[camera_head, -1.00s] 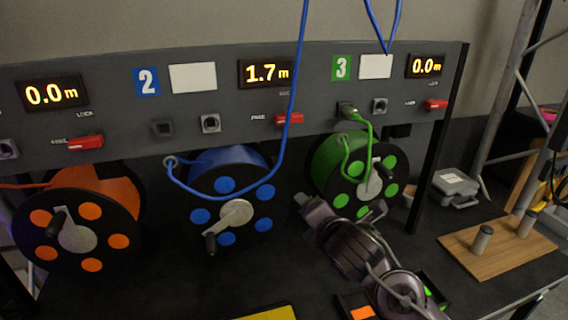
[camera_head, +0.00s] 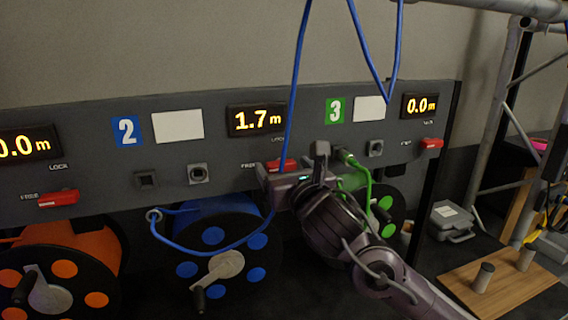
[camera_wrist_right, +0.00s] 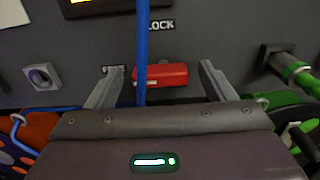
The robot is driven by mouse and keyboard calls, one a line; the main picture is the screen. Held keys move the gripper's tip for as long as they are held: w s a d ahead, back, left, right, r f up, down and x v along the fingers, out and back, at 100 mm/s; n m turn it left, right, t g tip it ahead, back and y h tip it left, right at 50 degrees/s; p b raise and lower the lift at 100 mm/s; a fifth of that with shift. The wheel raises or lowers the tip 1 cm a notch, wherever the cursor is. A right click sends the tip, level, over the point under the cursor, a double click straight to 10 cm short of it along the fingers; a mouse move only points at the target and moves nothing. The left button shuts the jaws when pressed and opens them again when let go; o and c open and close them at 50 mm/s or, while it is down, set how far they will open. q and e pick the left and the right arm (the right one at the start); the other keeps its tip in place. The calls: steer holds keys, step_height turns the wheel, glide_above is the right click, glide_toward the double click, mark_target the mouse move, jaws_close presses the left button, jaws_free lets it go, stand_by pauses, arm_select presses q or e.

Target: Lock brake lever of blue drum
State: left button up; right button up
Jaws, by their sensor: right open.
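The blue drum (camera_head: 205,250) hangs below the panel marked 2, with a blue cable (camera_head: 292,90) running up from it. Its brake lever (camera_head: 283,165) is a red handle on the panel, lying level beside the FREE label, with the LOCK label above it. The lever also shows in the right wrist view (camera_wrist_right: 172,74). My right gripper (camera_head: 291,164) is open. In the right wrist view its fingers (camera_wrist_right: 161,78) are spread to either side of the lever, and the blue cable crosses in front of the lever between them. My left gripper is out of view.
The 1.7 m display (camera_head: 257,119) is above the lever. A green connector (camera_wrist_right: 292,68) is plugged in to the right of the gripper. The green drum (camera_head: 385,208) is partly behind my right arm. The orange drum (camera_head: 65,290) is at left.

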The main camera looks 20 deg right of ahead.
steer(key=shift+w, duration=0.25)
steer(key=c, duration=1)
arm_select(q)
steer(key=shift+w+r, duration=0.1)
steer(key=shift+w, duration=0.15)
arm_select(e)
steer(key=shift+m, duration=0.3)
steer(key=m+b, duration=0.1)
steer(key=m, duration=0.2)
steer(key=shift+d, duration=0.1)
steer(key=m+b, duration=0.1)
steer(key=m, duration=0.4)
steer(key=shift+d, duration=0.1)
steer(key=m, duration=0.4)
steer(key=shift+d+m+b, duration=0.1)
steer(key=shift+m+b, duration=0.2)
steer(key=shift+b, duration=0.05)
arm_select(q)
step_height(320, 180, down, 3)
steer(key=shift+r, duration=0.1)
arm_select(e)
steer(key=m, duration=0.4)
steer(key=shift+d+m, duration=0.1)
steer(key=shift+m, duration=0.2)
steer(key=shift+f, duration=0.1)
